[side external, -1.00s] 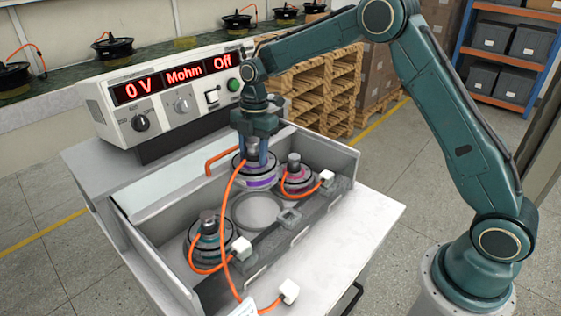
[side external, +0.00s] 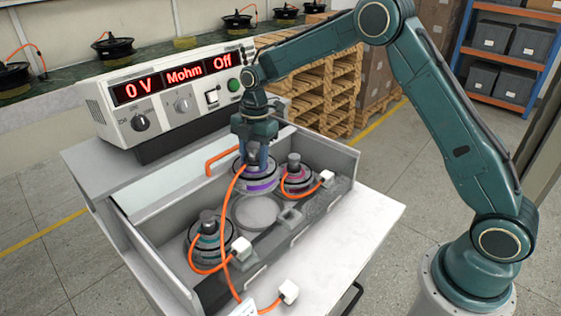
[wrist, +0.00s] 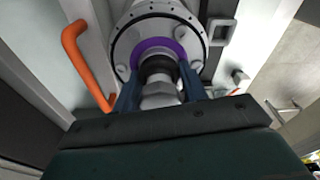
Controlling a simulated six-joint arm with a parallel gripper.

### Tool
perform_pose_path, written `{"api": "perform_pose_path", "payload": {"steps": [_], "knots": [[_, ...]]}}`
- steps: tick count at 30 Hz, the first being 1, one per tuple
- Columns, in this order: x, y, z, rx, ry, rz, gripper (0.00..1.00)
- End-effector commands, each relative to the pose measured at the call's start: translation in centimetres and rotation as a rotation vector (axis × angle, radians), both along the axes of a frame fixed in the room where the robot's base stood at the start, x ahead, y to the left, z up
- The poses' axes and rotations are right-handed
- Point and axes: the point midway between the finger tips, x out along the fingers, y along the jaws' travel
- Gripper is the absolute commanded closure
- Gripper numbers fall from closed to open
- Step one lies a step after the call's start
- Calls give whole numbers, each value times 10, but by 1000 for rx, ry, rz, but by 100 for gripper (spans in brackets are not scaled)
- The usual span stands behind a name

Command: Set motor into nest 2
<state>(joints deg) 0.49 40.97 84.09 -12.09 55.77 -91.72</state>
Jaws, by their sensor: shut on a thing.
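My gripper (side external: 255,152) is shut on the shaft of the motor with the purple band (side external: 257,184). In the wrist view the blue fingers of my gripper (wrist: 160,88) sit on either side of the shaft, below the purple ring of the motor (wrist: 186,37). The motor hangs upright over the back of the open-topped box. An empty round nest (side external: 257,212) lies in front of it, toward the camera. A motor with a teal band (side external: 208,241) stands left of that nest and a motor with a pink band (side external: 298,184) stands right. I cannot read nest numbers.
An orange cable (side external: 232,215) hangs from the held motor to a white plug (side external: 288,291) on the table front. An orange handle (side external: 222,159) rises beside the motor. A tester (side external: 172,90) reading 0 V, Mohm, Off stands behind. A dark socket rail (side external: 285,232) lies in front.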

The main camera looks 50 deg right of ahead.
Motion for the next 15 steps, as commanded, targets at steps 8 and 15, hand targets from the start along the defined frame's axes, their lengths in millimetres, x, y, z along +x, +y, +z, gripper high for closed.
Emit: {"api": "perform_pose_path", "payload": {"steps": [8, 15], "knots": [[1, 0, -7, 0, -5, 1, 94], [1, 0, -15, 0, -7, 1, 94]]}}
